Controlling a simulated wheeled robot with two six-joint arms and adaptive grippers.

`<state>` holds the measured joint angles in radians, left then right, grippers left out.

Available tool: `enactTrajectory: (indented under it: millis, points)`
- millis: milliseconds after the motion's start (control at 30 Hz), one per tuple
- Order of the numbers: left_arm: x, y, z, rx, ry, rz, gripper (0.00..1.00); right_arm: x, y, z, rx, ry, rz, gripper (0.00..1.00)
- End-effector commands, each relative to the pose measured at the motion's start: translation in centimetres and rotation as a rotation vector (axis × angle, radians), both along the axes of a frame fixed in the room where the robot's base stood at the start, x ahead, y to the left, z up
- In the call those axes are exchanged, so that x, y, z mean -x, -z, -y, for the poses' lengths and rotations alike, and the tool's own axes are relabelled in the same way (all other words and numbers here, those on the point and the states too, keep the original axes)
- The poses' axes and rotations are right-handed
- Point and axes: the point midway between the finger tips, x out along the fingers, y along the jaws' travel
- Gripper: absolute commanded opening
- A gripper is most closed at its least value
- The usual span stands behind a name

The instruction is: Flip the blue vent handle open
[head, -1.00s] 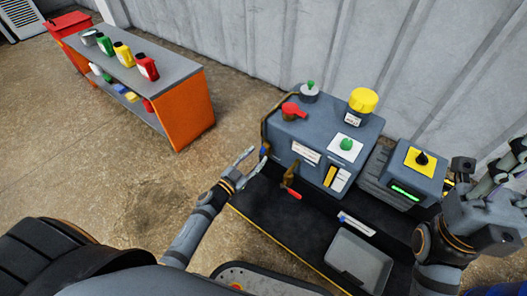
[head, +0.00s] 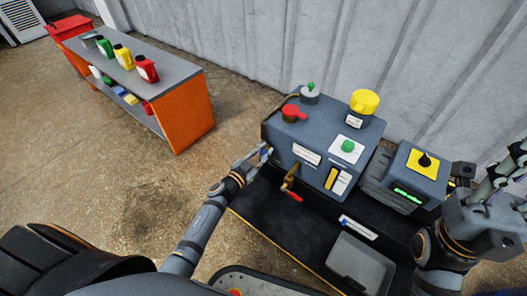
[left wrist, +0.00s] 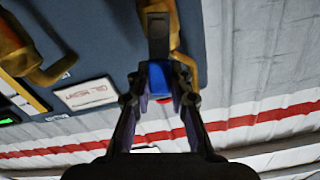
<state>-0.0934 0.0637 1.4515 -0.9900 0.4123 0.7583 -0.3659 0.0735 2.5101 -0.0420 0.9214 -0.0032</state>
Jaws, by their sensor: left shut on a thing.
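The blue vent handle (left wrist: 156,137) shows in the left wrist view between the two fingers of my left gripper (left wrist: 160,88), which is shut on it. A brass fitting (left wrist: 181,40) is just beyond the fingertips. In the head view my left gripper (head: 258,158) is at the left side of the grey furnace unit (head: 290,130), and the fingers mostly hide the handle there. My right gripper (head: 505,175) is at the right edge, away from the unit; its finger state is unclear.
A brass valve with a red handle (head: 294,197) sticks out of the unit's front, near my left gripper. A grey tray (head: 360,262) stands in front. An orange shelf (head: 184,110) is at left.

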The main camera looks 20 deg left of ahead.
Motion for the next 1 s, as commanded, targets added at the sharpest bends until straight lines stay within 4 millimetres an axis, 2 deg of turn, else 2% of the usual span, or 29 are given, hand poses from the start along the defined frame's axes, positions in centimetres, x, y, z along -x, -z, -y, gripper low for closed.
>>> enactTrajectory:
  millis: [100,233,367,733,767,800,900,1000]
  points:
    - [0.0,-0.2,-0.1,0.010,0.001,-0.004,0.00,0.0,-0.4,0.0,-0.001,0.000,0.000,0.33]
    - [-0.2,-0.9,-0.6,0.103,0.001,-0.041,0.00,0.0,-2.7,0.2,-0.008,-0.006,-0.002,0.33]
    - [-0.4,-0.7,-1.1,0.211,0.001,-0.080,0.00,0.2,-4.3,0.2,-0.011,-0.021,0.005,0.33]
    - [-0.5,-0.2,-1.4,0.260,-0.001,-0.093,0.00,0.1,-4.0,0.1,0.003,-0.031,-0.003,0.33]
    - [-0.5,-0.2,-1.4,0.260,-0.001,-0.093,0.23,0.1,-4.0,0.1,0.002,-0.031,-0.003,0.33]
    - [-0.5,-0.2,-1.4,0.260,-0.001,-0.093,0.29,0.1,-4.0,0.1,0.002,-0.031,-0.004,0.33]
    - [-0.5,-0.2,-1.4,0.259,-0.001,-0.094,0.42,0.1,-4.0,0.1,0.001,-0.030,-0.004,0.33]
    - [-0.5,-0.2,-1.4,0.258,0.000,-0.093,0.43,0.1,-4.0,0.1,0.000,-0.030,-0.004,0.33]
